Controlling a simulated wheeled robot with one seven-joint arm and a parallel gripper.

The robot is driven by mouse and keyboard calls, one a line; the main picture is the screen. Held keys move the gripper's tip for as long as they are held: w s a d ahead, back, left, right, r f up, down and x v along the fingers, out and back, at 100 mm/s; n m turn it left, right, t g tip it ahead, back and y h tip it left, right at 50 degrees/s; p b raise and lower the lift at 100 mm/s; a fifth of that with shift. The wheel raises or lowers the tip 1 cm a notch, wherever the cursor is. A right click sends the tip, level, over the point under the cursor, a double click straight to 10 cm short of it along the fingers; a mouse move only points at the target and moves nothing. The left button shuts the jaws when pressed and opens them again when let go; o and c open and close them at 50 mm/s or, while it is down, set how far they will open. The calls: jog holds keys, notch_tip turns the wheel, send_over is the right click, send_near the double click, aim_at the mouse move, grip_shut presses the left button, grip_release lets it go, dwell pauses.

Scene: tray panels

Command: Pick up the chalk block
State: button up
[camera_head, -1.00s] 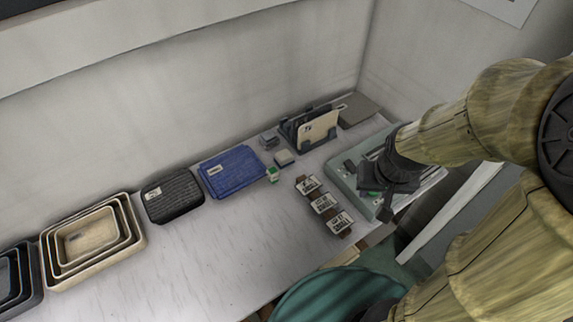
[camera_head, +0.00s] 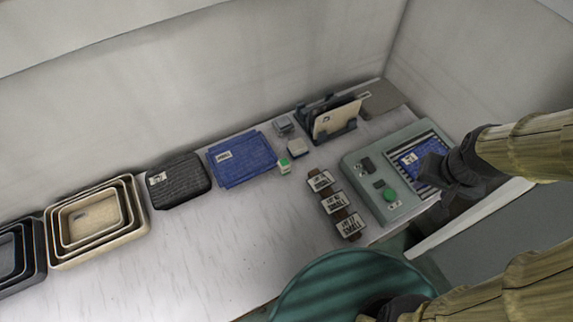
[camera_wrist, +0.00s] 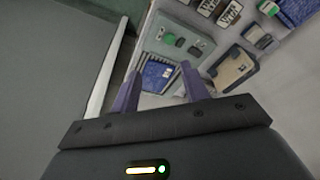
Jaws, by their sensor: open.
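A small off-white block (camera_head: 297,147), which looks like the chalk block, lies on the counter between the blue tray and the dark upright holder. A grey block (camera_head: 284,124) sits behind it, and a small white block with a green top (camera_head: 284,166) sits in front. My gripper (camera_head: 437,180) is right of these blocks, above the right side of the pale green fixture. In the wrist view my gripper (camera_wrist: 159,75) has its two fingers apart, with nothing between them. The fixture's blue labelled panel (camera_wrist: 157,74) shows beyond the fingertips.
The pale green fixture (camera_head: 354,180) has a green button. Three label cards (camera_head: 336,201) lie left of it. The holder (camera_head: 308,131) carries a tan panel. The blue tray (camera_head: 242,160), black tray (camera_head: 181,181) and nested tan trays (camera_head: 146,222) line the wall. The front-middle counter is clear.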

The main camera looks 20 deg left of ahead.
jog(key=shift+o, duration=1.1)
jog(key=shift+w+a+f, duration=0.2)
jog(key=shift+w+a, duration=0.05)
jog(key=shift+w, duration=0.05)
jog(key=w+a+f+n+b, duration=0.3)
jog(key=w+a+f+b, duration=0.1)
jog(key=w+a, duration=0.2)
jog(key=n+g+b, duration=0.3)
jog(key=n+b, duration=0.4)
jog(key=b, duration=0.4)
send_over(284, 163)
notch_tip(284, 163, down, 14)
jog(key=r, duration=0.1)
jog(key=shift+s+a+f, duration=0.1)
jog(key=shift+f, duration=0.05)
notch_tip(284, 163, down, 12)
jog(key=shift+f+p, duration=0.15)
jog(key=shift+p, duration=0.7)
